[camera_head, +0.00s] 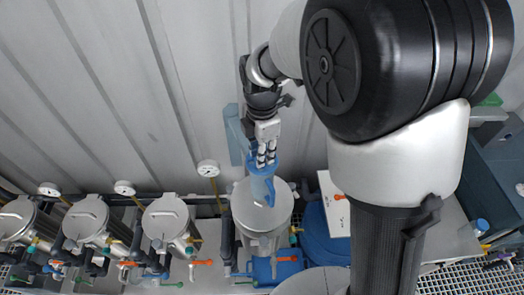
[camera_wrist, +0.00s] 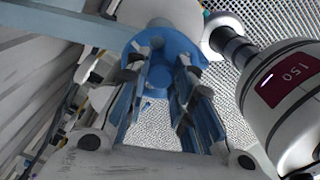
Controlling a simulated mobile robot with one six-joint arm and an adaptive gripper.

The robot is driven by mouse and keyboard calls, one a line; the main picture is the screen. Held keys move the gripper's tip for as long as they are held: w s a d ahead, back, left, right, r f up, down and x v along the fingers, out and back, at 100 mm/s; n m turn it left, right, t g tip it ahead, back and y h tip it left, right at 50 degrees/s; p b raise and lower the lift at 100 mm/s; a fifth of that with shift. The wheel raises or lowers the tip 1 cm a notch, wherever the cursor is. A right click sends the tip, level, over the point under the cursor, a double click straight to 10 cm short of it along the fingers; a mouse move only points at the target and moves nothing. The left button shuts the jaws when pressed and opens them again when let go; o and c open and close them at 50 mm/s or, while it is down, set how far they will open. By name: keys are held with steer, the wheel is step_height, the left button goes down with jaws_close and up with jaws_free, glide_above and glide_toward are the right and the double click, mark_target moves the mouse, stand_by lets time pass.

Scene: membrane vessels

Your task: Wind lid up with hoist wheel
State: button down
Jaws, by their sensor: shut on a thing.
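The blue hoist wheel (camera_head: 256,168) is high against the wall, above a steel vessel. My gripper (camera_head: 266,154) reaches down to it and its fingers are shut on it. In the wrist view the wheel (camera_wrist: 160,62) sits between the two fingers of my gripper (camera_wrist: 158,82). A blue bracket (camera_head: 235,138) is on the wall behind the wheel. The round steel lid (camera_head: 250,205) lies below, at the top of the vessel (camera_head: 262,243), with blue hoist parts partly covering it. I cannot tell whether there is a gap beneath the lid.
Several smaller lidded vessels (camera_head: 166,218) stand in a row at the left, with pipes and coloured valve handles. Round gauges (camera_head: 208,168) stand near the wall. A blue drum (camera_head: 318,230) and a white board (camera_head: 332,205) are to the right. Grating (camera_wrist: 240,50) shows in the wrist view.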

steer(key=c, duration=1.3)
jaws_free()
steer(key=shift+c, duration=0.2)
steer(key=shift+r, duration=0.1)
step_height(320, 180, up, 12)
